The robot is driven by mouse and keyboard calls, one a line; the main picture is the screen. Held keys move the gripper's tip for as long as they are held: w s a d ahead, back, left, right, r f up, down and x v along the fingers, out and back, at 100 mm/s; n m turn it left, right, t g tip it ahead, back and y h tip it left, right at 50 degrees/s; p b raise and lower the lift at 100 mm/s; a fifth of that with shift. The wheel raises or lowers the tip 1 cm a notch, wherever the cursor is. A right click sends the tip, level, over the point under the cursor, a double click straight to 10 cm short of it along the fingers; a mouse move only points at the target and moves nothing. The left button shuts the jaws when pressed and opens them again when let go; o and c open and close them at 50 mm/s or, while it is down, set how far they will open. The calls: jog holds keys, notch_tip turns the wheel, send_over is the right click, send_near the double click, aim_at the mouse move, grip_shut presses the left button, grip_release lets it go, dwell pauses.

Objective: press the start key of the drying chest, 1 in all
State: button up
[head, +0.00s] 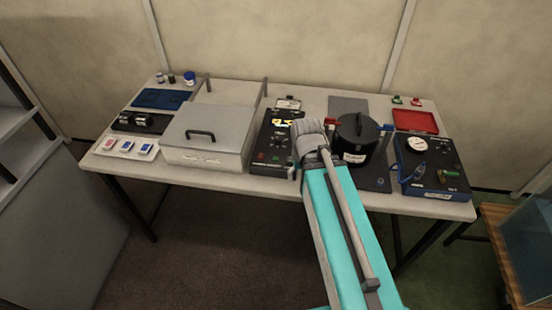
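A pale grey chest (207,133) with a closed lid and a dark handle stands left of the table's middle. It looks like the drying chest; its front label is too small to read. A black control panel (268,150) stands right beside it, with a small display and several small coloured keys or lamps. I cannot tell which is the start key. My turquoise arm reaches up from the lower right, its grey joint over the panel's right side. My gripper's fingers cannot be made out; the arm hides that area and part of the panel.
A black lidded pot (357,141) stands close right of my arm. A blue gauge box (433,165) and a red tray (415,121) are farther right. White pads with coloured tops (127,146), a blue tray (161,99) and small jars (189,78) lie left. The table's front strip is clear.

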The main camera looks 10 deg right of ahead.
grip_shut()
dwell(1.4)
